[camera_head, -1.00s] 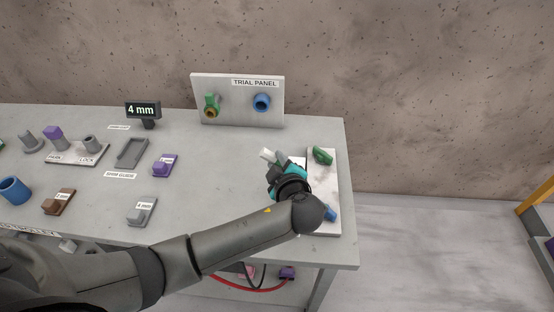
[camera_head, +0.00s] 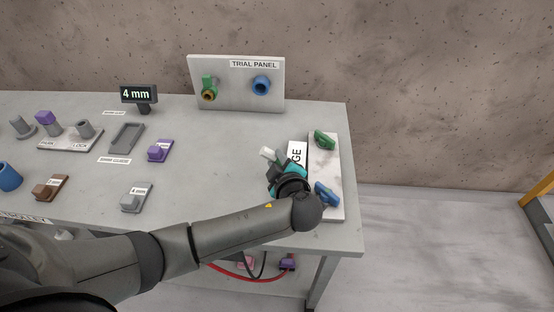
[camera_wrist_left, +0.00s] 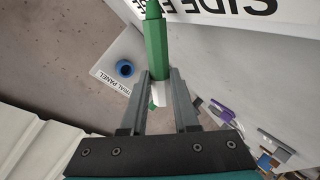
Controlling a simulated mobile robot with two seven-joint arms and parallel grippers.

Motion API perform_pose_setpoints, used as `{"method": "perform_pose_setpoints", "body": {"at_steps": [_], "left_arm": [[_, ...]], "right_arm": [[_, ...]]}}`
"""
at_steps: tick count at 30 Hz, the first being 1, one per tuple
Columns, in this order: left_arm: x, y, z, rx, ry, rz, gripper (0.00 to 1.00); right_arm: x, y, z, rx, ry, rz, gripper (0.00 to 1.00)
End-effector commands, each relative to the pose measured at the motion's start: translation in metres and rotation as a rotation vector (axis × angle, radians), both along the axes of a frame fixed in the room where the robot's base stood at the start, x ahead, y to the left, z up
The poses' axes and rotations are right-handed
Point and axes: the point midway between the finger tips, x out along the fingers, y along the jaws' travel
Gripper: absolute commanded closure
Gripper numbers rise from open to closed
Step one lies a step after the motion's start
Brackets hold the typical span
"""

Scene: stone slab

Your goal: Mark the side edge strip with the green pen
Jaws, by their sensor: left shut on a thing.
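My left gripper (camera_head: 277,160) is over the right end of the table, beside the stone slab. In the left wrist view my left gripper (camera_wrist_left: 158,95) is shut on the green pen (camera_wrist_left: 156,48), with a white part of the pen between the fingers. The pen's narrow end points to the top of that view, close to a white strip (camera_wrist_left: 225,10) with black lettering reading "SIDE E…". In the head view, part of this white label (camera_head: 297,153) shows "GE" along the slab's left side. I cannot tell whether the pen touches it. My right gripper is out of view.
The pale slab (camera_head: 325,165) carries a green piece (camera_head: 325,139) and a blue piece (camera_head: 327,194). The trial panel (camera_head: 236,84) stands at the back. Grey (camera_head: 136,197), brown (camera_head: 50,187) and purple (camera_head: 160,150) blocks lie left. The table's middle is clear.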

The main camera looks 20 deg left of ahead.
Motion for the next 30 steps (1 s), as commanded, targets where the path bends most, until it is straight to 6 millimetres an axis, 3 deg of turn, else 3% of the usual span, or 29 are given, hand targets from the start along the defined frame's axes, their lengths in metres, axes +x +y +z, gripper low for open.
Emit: {"method": "perform_pose_setpoints", "body": {"at_steps": [30], "left_arm": [[0.0002,-0.0003,-0.007,-0.002,-0.001,0.0,1.0]], "right_arm": [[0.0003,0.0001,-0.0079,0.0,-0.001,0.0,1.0]]}}
